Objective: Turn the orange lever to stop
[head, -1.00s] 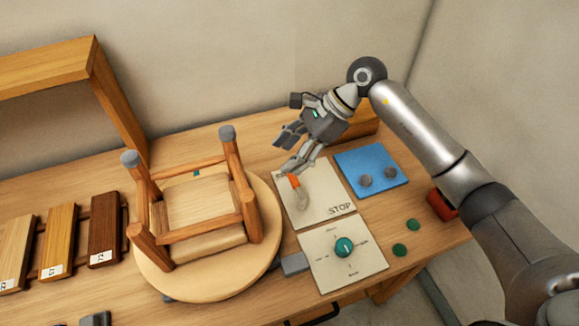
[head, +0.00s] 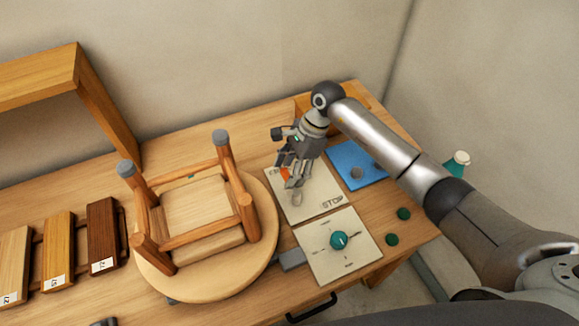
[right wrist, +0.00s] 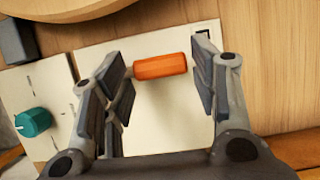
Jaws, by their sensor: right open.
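The orange lever (head: 285,174) stands on a cream panel (head: 322,188) with the word STOP at its lower right corner. In the head view the lever points toward the panel's upper left, near a partly hidden label. My right gripper (head: 289,172) is open at the lever, its fingers partly covering it. In the right wrist view the orange handle (right wrist: 160,66) lies crosswise between the two open fingers; whether either finger touches it I cannot tell. My left gripper is not in view.
A cream panel with a teal knob (head: 338,240) lies in front. A blue pad (head: 345,157) with grey knobs lies to the right. An upturned stool (head: 200,215) on a round board stands close on the left. Wood samples (head: 103,230) lie farther left.

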